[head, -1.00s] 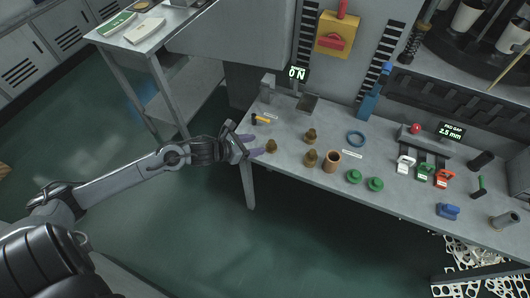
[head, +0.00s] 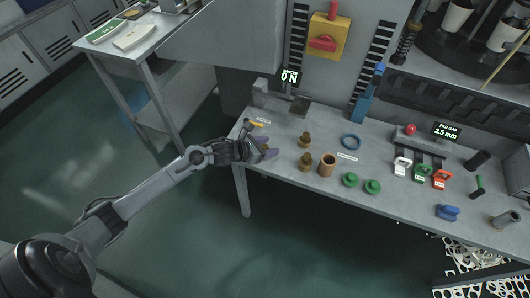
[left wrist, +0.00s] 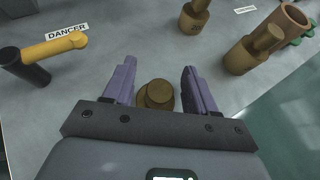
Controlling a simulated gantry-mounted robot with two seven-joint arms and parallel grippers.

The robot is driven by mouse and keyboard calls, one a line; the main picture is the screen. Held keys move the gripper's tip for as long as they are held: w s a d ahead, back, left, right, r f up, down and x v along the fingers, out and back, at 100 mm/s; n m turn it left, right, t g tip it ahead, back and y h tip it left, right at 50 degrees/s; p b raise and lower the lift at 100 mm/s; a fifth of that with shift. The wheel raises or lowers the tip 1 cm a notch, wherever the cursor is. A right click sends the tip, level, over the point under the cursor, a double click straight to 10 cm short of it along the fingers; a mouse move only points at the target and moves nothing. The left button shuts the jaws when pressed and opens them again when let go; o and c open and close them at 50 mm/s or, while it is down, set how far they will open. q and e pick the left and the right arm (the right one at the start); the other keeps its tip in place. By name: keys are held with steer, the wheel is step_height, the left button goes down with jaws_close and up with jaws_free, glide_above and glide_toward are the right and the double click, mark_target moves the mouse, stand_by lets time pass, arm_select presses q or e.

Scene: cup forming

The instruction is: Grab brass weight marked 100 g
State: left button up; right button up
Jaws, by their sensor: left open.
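My left gripper (head: 265,150) is over the left front end of the workbench, its fingers pointing right. In the left wrist view my left gripper (left wrist: 160,82) is open, with a brass weight (left wrist: 157,95) between its two purple fingers, close to the palm. I see no contact with either finger. Two more brass weights stand beyond it in the head view, one farther back (head: 305,139) and one nearer the front (head: 306,162). The 100 g mark is not legible on any weight. My right gripper is not in view.
A brown cup (head: 327,165) stands right of the weights, and green pieces (head: 350,179) stand farther right. A blue ring (head: 352,142) lies behind. A yellow-headed tool (left wrist: 55,47) lies by a DANCER label (left wrist: 67,31). The bench edge is close to my gripper.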

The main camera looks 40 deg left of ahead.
arm_select(q)
steer(key=shift+w+d+f, duration=0.1)
steer(key=shift+w+f, duration=0.05)
steer(key=shift+w, duration=0.15)
jaws_close()
